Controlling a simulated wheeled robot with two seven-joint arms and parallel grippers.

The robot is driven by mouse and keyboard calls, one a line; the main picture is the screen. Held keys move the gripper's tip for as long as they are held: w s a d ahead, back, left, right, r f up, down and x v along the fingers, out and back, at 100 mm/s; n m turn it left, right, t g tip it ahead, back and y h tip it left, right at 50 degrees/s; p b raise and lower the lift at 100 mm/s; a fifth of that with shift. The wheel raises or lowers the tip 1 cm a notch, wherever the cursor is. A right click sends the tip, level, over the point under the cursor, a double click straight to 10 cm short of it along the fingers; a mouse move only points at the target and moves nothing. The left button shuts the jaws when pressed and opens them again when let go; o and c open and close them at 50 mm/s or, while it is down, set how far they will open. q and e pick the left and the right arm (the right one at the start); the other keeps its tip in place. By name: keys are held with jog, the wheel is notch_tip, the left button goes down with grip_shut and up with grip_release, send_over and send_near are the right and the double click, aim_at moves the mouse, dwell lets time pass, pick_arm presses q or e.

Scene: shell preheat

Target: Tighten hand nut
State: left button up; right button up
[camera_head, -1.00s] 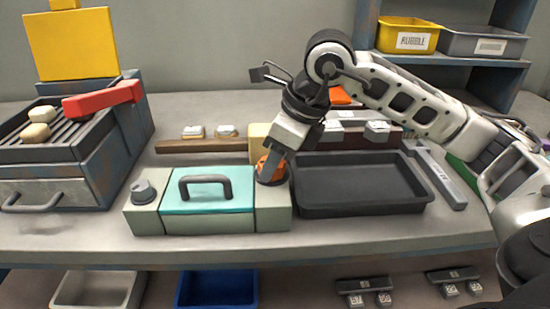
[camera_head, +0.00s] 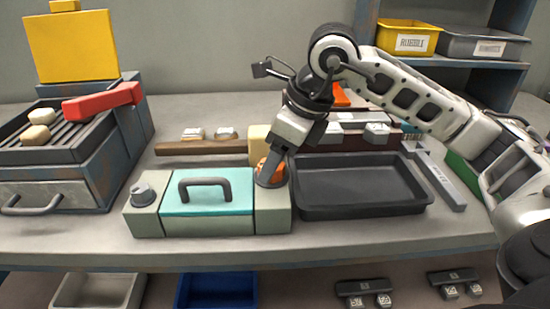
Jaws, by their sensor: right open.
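An orange hand nut (camera_head: 264,167) sits on top of the right end block of a pale green-grey fixture (camera_head: 273,212). The fixture has a teal lid (camera_head: 207,200) with a dark handle and a grey knob (camera_head: 142,194) on its left block. My right gripper (camera_head: 271,177) points down at the hand nut, its fingers around or beside it; they hide much of the nut. The jaws are open. Whether they touch the nut cannot be told. My left gripper is not in view.
An empty dark tray (camera_head: 360,209) lies right of the fixture, under my right arm. A grill-like box with a red handle (camera_head: 100,101) stands at the left. A wooden rail (camera_head: 200,147) with metal pieces lies behind. Yellow (camera_head: 408,30) and grey bins stand on the back shelf.

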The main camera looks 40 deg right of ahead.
pick_arm(q)
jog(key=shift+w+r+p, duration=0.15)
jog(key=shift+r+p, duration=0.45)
jog(key=shift+p, duration=0.6)
pick_arm(e)
jog(key=v, duration=1.4)
jog(key=shift+r, duration=0.35)
jog(key=shift+d, duration=0.1)
